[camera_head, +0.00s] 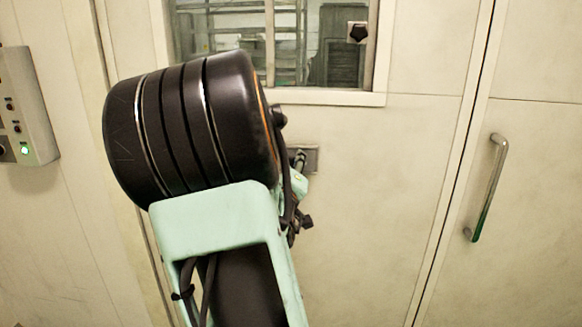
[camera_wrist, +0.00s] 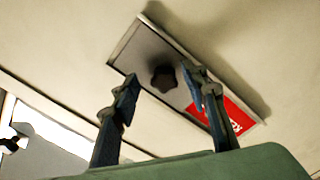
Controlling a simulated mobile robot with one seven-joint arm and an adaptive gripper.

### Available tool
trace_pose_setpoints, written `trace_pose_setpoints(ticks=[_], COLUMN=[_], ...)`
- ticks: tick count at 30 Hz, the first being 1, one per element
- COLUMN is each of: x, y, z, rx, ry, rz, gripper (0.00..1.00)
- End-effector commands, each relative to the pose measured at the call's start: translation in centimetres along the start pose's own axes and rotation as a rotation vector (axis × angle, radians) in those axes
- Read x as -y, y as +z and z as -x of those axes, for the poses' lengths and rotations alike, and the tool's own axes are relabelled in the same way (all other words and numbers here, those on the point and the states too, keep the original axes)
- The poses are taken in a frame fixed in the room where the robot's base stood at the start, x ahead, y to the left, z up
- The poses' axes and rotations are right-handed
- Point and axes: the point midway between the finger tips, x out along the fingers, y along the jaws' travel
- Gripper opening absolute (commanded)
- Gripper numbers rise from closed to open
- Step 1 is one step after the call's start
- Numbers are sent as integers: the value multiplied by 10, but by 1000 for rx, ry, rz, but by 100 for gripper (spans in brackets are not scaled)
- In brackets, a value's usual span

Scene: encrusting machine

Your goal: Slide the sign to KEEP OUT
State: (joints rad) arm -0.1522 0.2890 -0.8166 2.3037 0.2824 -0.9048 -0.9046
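The sliding sign (camera_wrist: 150,50) is a flat grey metal plate on the cream door, seen tilted in the wrist view. A dark star-shaped knob (camera_wrist: 163,79) stands on it. A red panel with white lettering (camera_wrist: 232,118) shows at its right end; the words are too cut off to read. My gripper (camera_wrist: 164,86) is open, its two dark fingers apart in the picture, with the knob between them. I cannot tell whether either finger touches the knob. In the head view, a small part of a grey plate (camera_head: 312,153) shows beside my arm, which hides the rest.
A window (camera_head: 330,97) with a pale frame is above, with another dark knob (camera_head: 358,32) at its right. A metal door handle (camera_head: 487,187) is on the right panel. A control box (camera_head: 24,105) with a green light is at left. The door between plate and handle is clear.

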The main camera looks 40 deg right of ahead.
Motion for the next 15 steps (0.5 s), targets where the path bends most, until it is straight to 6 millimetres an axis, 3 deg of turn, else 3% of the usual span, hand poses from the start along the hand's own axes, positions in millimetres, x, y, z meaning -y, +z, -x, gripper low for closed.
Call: trace_pose_setpoints(ticks=[8,15], x=[1,2], y=[-2,-2], z=[2,28], rx=[-4,-5], ry=[-2,-4], rz=[-1,-4], gripper=[41,41])
